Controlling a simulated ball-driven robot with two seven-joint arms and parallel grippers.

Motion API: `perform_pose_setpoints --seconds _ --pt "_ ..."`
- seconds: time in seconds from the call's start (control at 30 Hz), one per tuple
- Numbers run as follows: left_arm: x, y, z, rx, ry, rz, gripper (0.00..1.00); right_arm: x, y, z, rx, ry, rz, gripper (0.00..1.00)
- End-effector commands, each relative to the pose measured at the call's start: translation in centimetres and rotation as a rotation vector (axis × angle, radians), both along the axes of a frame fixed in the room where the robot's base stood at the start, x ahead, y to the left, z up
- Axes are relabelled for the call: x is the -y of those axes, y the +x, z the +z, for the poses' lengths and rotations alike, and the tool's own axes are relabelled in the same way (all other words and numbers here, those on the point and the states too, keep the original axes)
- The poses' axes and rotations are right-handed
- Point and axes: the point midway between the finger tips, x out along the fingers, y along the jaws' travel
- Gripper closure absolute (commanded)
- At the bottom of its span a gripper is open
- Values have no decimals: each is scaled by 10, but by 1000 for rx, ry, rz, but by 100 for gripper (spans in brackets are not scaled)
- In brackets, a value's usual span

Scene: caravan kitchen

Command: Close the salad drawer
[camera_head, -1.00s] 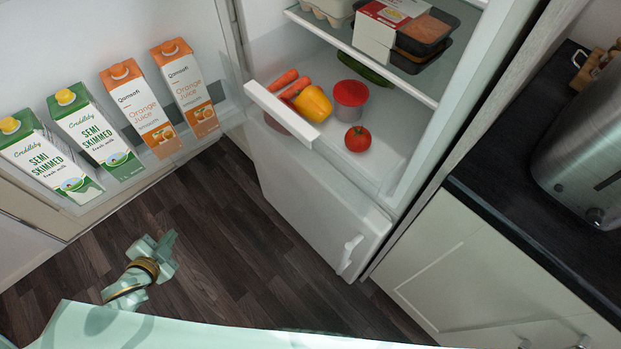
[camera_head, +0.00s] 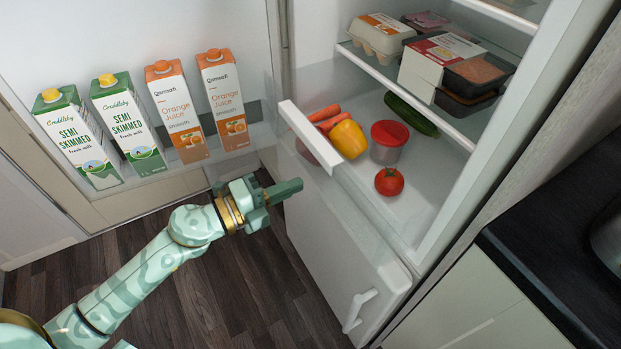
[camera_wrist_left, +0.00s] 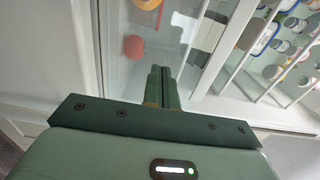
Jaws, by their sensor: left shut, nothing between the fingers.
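The salad drawer shows in the head view with its white front bar (camera_head: 312,138) standing out from the fridge, with clear walls behind it. Carrots, a yellow pepper (camera_head: 348,139), a red-lidded tub (camera_head: 388,142) and a tomato (camera_head: 389,181) show in or behind the drawer; which are inside is hard to tell. My left gripper (camera_head: 289,189) is shut and empty, its fingers pointing right, just below and left of the bar. Contact cannot be told. In the left wrist view the closed fingers (camera_wrist_left: 161,88) point towards clear panels, with a red round item (camera_wrist_left: 133,46) beyond. My right gripper is out of view.
The open fridge door at left holds milk cartons (camera_head: 130,125) and orange juice cartons (camera_head: 225,100). A shelf (camera_head: 410,95) with egg box and food packs is above the drawer. A lower white door (camera_head: 345,255) is below. A dark worktop (camera_head: 560,235) stands right.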

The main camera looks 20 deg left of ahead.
Motion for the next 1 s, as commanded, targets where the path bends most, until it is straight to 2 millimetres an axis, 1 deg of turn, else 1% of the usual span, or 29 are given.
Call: perform_pose_setpoints --seconds 0.03,0.1,0.3,0.57,0.83,1.0 --pt "6 8 1 6 1 0 100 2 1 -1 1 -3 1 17" --pt "13 17 0 3 0 0 100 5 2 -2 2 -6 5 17" --pt "26 33 0 0 -1 1 100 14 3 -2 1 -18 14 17" --pt "29 37 0 0 0 1 100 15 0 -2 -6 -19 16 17" --pt "30 38 1 1 -1 1 100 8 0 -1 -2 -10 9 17" --pt "39 50 3 2 0 2 100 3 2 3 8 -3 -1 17"
